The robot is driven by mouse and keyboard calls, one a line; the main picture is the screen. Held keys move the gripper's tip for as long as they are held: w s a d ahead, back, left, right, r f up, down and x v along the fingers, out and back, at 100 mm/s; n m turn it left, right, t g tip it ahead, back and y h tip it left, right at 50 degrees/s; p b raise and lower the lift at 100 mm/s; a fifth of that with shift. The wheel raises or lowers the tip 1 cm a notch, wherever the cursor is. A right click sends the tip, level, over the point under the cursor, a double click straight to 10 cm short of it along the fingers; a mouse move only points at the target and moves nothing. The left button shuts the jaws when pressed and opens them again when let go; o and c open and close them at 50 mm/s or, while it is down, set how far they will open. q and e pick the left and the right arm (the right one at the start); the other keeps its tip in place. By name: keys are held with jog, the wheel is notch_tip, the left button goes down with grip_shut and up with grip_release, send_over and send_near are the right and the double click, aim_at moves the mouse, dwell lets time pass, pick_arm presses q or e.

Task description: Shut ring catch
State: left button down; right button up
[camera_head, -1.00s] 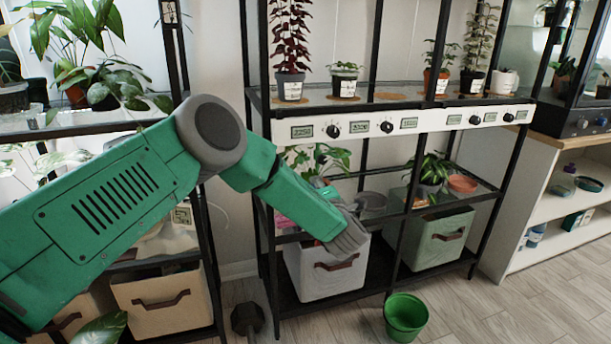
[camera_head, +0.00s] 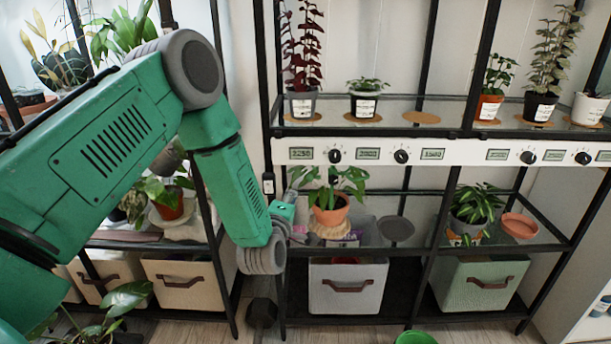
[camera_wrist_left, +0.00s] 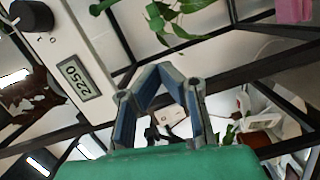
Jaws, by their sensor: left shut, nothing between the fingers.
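My left arm comes in from the left and bends down; its wrist hangs in front of the rack's left front post. My left gripper (camera_head: 290,194) points up and away beside that post, below the control strip. It is small and partly lost against the plant behind. In the left wrist view the blue-grey fingers (camera_wrist_left: 160,74) meet at their tips, shut and empty. A small pale plate with a dark fitting (camera_head: 268,184) sits on the post, close to the left of the gripper. I cannot make out a ring catch with certainty. My right gripper is not in view.
The control strip (camera_head: 405,153) has knobs and displays; one display (camera_wrist_left: 76,80) shows in the wrist view. A plant in a terracotta pot (camera_head: 330,210) stands behind the gripper. Bins (camera_head: 345,295) fill the bottom shelf. A dark dumbbell (camera_head: 261,313) lies on the floor.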

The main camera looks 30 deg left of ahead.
pick_arm(q)
jog(key=b+x, duration=0.2)
jog(key=x, duration=0.8)
jog(key=shift+b, duration=0.3)
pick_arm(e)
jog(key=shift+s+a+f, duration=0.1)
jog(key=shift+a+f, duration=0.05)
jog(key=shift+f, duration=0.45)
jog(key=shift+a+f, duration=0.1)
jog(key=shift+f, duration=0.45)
pick_arm(q)
jog(key=shift+d, duration=0.1)
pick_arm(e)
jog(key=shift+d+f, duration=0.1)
pick_arm(q)
jog(key=shift+d+f+n+g+y, duration=0.1)
jog(key=shift+n+g+y, duration=0.2)
jog(key=shift+n+y, duration=0.15)
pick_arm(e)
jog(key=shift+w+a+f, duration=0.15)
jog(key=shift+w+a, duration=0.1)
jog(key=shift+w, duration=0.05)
pick_arm(q)
jog(key=shift+y, duration=0.25)
